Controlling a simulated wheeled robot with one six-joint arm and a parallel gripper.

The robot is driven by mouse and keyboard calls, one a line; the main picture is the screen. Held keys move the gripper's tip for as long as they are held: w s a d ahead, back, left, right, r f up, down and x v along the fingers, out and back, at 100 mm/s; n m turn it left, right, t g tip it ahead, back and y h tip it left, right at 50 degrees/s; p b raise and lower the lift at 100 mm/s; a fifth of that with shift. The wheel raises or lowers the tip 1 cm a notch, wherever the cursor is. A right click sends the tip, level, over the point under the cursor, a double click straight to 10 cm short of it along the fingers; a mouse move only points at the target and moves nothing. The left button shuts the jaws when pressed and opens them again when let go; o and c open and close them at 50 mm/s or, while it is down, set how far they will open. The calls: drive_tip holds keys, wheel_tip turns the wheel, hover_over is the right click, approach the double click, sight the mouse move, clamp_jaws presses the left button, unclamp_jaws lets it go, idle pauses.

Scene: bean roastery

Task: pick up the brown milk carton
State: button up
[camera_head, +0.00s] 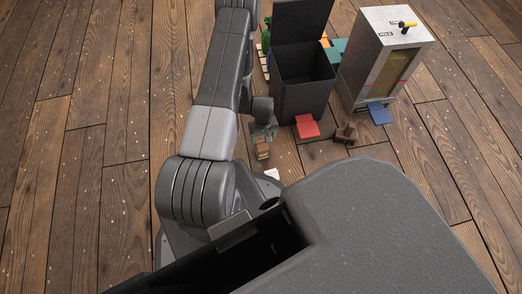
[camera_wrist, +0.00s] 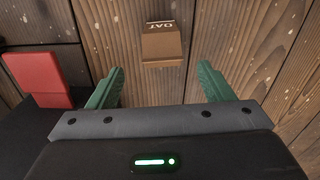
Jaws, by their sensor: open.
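The brown carton (camera_wrist: 162,46) stands or lies on the wood floor in the wrist view, with a white top band lettered "OAT". It is just beyond my open fingertips, roughly centred between them and apart from both. My gripper (camera_wrist: 159,80) has two green fingers spread wide, with nothing between them. In the head view the small brown carton (camera_head: 262,151) sits on the floor just below the end of my arm, near my base. The fingers are hard to make out there.
A black open bin (camera_head: 302,80) with a red pedal (camera_head: 307,126) stands close right of my gripper; the pedal also shows at the wrist view's left (camera_wrist: 36,74). A grey cabinet (camera_head: 385,55) with a blue pedal (camera_head: 379,113) and a dark brown object (camera_head: 345,132) are farther right. Left floor is clear.

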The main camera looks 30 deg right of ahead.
sight(262, 149)
wheel_tip(262, 149, down, 6)
drive_tip(key=shift+w+a+f+b, duration=0.1)
drive_tip(key=shift+w+b, duration=0.05)
drive_tip(key=shift+b, duration=0.95)
drive_tip(key=c, duration=1.3)
